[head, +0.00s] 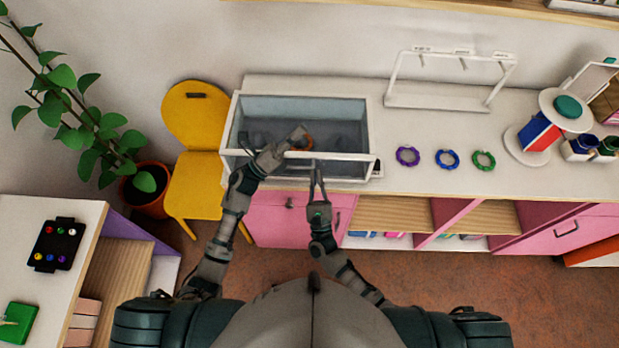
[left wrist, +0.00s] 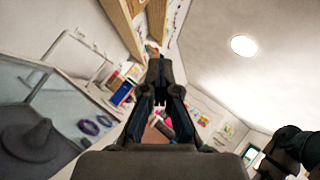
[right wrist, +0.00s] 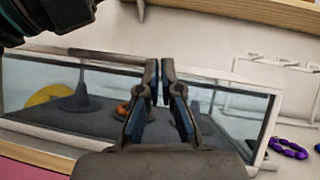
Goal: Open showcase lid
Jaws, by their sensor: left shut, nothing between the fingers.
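The showcase (head: 234,125) is a glass box with a white frame on the counter's left part. Its white front rail (head: 345,156) runs behind my right gripper. Inside are an orange bracelet (head: 307,143) and a grey cone stand (right wrist: 82,92). I cannot tell from these views how far the lid is raised. My left gripper (head: 299,132) is shut and empty, over the showcase; it also shows in the left wrist view (left wrist: 160,85). My right gripper (head: 317,166) is slightly open at the front rail, with its fingers pointing at the box in the right wrist view (right wrist: 160,68). Contact is unclear.
Purple (head: 407,156), blue (head: 447,159) and green (head: 484,161) bracelets lie right of the showcase. A white display rack (head: 440,100) stands behind them. A yellow chair (head: 195,185) is to the left. The counter between showcase and bracelets is mostly clear.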

